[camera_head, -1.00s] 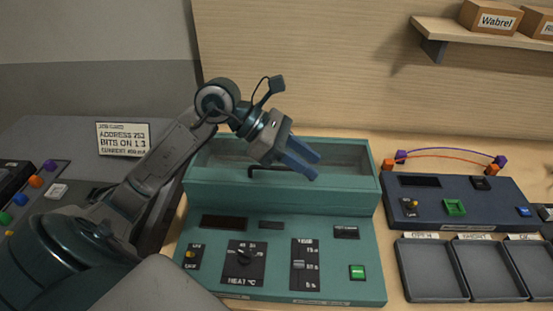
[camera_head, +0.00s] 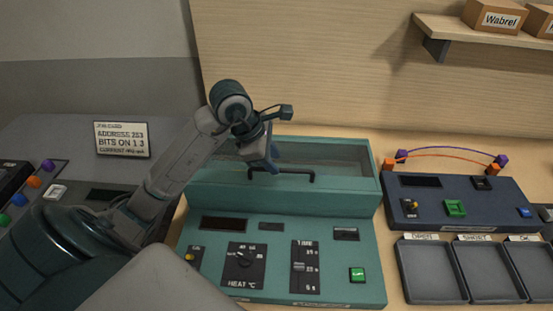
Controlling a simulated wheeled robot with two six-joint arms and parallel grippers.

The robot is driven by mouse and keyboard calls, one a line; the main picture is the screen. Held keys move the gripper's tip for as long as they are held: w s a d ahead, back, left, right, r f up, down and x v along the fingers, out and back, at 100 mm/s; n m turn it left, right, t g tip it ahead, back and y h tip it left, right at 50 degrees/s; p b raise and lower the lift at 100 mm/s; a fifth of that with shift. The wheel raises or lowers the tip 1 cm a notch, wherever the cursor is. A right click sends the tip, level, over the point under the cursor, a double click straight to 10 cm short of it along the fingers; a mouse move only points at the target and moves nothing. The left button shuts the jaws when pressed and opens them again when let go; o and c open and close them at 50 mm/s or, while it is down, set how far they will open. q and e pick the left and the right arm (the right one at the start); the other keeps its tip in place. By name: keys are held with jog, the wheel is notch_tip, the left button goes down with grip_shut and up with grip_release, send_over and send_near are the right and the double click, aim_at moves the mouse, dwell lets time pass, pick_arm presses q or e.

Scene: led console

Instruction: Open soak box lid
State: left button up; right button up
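The soak box (camera_head: 340,198) is a teal console on the wooden bench, in the middle of the head view. Its lid (camera_head: 345,155) is a glassy panel in a teal frame at the top rear, and it looks shut. A dark bar handle (camera_head: 300,172) runs along the lid's front edge. My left gripper (camera_head: 272,160) is over the left part of the lid, with its blue fingers pointing down near the handle's left end. I cannot tell whether it touches the handle, or how far apart the fingers are. My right gripper is not in view.
A dark blue console (camera_head: 460,190) with purple and orange leads stands at the right, with several grey trays (camera_head: 432,272) in front. A shelf with boxes (camera_head: 493,17) is at upper right. A sign card (camera_head: 122,139) and another console are at left.

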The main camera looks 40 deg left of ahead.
pick_arm(q)
jog(key=shift+p+x, duration=0.3)
jog(key=shift+x, duration=1.05)
grip_shut()
